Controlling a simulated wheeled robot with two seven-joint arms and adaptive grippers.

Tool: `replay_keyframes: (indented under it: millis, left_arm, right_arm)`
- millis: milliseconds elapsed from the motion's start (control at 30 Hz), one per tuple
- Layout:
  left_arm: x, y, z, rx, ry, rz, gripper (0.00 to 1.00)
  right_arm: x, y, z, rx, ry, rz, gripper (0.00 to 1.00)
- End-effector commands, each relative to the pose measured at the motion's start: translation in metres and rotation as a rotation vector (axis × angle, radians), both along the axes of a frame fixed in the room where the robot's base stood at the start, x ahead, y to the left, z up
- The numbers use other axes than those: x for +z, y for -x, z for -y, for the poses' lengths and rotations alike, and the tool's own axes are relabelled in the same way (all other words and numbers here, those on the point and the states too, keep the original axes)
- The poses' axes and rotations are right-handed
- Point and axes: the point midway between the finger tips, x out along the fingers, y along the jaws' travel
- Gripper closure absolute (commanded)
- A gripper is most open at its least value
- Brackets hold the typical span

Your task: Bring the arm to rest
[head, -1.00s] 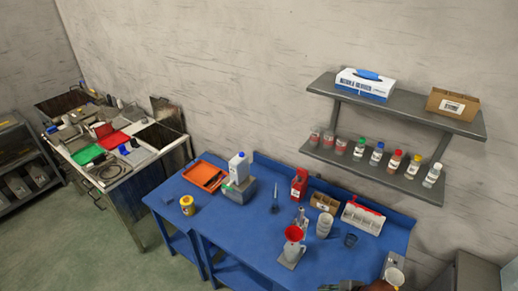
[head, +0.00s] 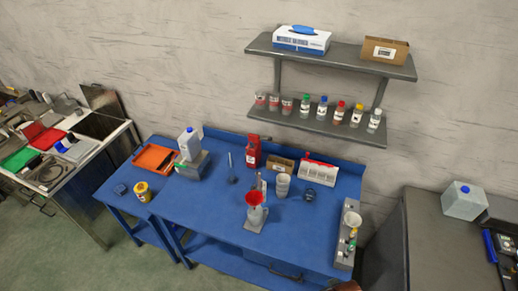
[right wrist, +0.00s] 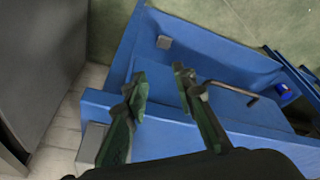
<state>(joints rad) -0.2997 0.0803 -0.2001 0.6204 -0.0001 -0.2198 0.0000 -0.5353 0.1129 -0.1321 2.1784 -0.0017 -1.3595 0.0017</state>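My right gripper (right wrist: 160,82) shows in the right wrist view with its two dark green fingers apart and nothing between them. It hangs over the blue workbench (right wrist: 170,118), near a light grey block on the bench edge. In the head view only a small brownish piece at the bottom edge may belong to my right arm; the gripper itself is out of that view. My left gripper is in neither view. The blue workbench (head: 210,222) stands in the middle of the head view.
The bench holds a red funnel (head: 254,198) on a stand, stacked cups (head: 283,186), a white jug (head: 189,143), an orange tray (head: 153,158) and a grey rack (head: 345,249). A wall shelf (head: 346,61) hangs above. A grey cabinet (head: 430,235) stands right.

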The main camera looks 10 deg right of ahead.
Motion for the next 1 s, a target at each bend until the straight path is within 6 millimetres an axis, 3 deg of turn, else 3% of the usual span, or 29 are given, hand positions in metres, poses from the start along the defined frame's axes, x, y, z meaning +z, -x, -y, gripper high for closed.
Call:
replay_keyframes:
  millis: [33, 167, 267, 400, 467, 600, 700, 800, 1000]
  left_arm:
    - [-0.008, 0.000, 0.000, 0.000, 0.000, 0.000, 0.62]
    - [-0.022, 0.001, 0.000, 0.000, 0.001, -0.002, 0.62]
    - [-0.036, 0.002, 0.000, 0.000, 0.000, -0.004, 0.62]
    - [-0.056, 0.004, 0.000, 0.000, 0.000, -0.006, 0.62]
    - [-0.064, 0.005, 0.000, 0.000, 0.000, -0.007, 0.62]
    - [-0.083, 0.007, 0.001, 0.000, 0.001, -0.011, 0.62]
    - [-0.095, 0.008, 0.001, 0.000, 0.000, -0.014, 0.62]
    - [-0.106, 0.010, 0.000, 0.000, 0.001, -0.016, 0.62]
    - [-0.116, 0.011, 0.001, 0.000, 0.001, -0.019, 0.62]
  right_arm:
    - [-0.027, 0.000, -0.001, 0.003, -0.003, -0.012, 0.75]
    - [-0.100, 0.003, -0.005, 0.014, -0.009, -0.037, 0.75]
    - [-0.170, 0.013, -0.008, 0.025, -0.014, -0.061, 0.75]
    - [-0.264, 0.041, -0.011, 0.040, -0.019, -0.094, 0.75]
    - [-0.302, 0.058, -0.013, 0.047, -0.021, -0.110, 0.75]
    - [-0.381, 0.105, -0.015, 0.064, -0.026, -0.145, 0.75]
    - [-0.427, 0.144, -0.016, 0.075, -0.027, -0.168, 0.75]
    - [-0.460, 0.180, -0.015, 0.085, -0.029, -0.187, 0.75]
    - [-0.490, 0.225, -0.012, 0.097, -0.030, -0.208, 0.75]
